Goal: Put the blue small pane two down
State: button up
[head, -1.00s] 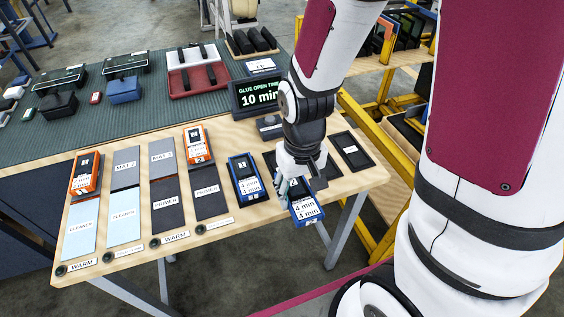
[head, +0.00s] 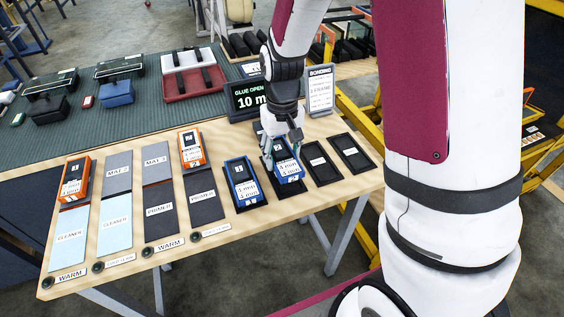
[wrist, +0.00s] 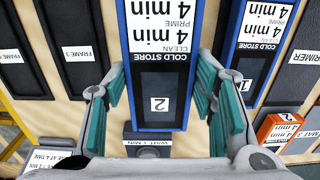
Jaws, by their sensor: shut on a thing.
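The blue small pane two (head: 287,167) has a white label reading "4 min" and a tag "2". It also shows in the wrist view (wrist: 158,75), lengthwise between the teal finger pads. My gripper (head: 282,150) is shut on it from above. The pane is over the black tray (head: 290,188) beside the other blue pane, roughly in line with it. I cannot tell whether it rests on the tray or hangs just above it.
Blue pane one (head: 243,182) sits in the tray just left, close to my fingers. Two empty black trays (head: 322,163) (head: 351,153) lie to the right. Orange panes (head: 192,148) (head: 74,180) stand farther left. A glue timer screen (head: 246,97) is behind.

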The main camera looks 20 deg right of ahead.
aim_at(282, 155)
jog(key=shift+f, duration=1.75)
jog(key=shift+f, duration=0.15)
jog(key=o, duration=1.3)
